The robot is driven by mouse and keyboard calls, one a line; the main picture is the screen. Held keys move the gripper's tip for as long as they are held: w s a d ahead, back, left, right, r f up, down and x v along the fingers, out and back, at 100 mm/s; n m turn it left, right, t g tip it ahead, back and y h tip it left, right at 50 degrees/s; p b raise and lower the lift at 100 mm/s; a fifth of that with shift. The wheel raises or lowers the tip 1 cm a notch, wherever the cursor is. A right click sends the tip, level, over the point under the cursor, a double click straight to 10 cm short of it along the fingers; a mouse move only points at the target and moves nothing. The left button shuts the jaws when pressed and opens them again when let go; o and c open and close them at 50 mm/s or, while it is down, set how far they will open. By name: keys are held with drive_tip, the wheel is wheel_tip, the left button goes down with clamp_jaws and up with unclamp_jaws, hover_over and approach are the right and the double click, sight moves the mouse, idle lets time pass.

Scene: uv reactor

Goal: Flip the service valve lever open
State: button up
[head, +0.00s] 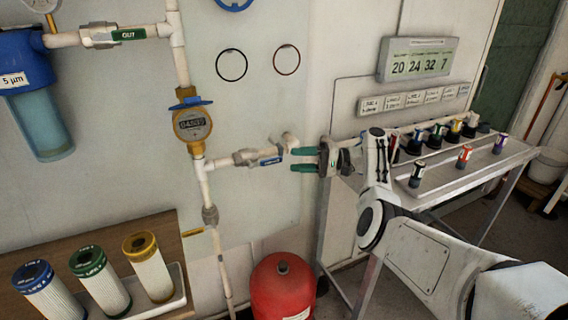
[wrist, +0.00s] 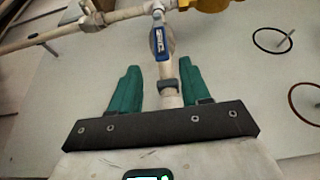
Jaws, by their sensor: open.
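In the head view, a blue valve lever (head: 271,161) with a small label sits on a white branch pipe, just left of my gripper (head: 293,159). The label's words are too small to read. In the wrist view, the lever (wrist: 159,42) shows just beyond the fingertips, roughly in line with the gap between them. My gripper (wrist: 160,70) has two green fingers spread apart, with the white pipe end between them. The fingers are open and nothing is gripped. The lever looks apart from the fingertips.
A brass water meter (head: 192,124) is on the vertical pipe left of the valve. A green-handled valve marked OUT (head: 129,34) is above. A red tank (head: 283,287) stands below. A metal table (head: 460,178) with small coloured-label vials is at right. Three filter cartridges stand lower left.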

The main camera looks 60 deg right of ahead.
drive_tip(key=shift+v, duration=1.4)
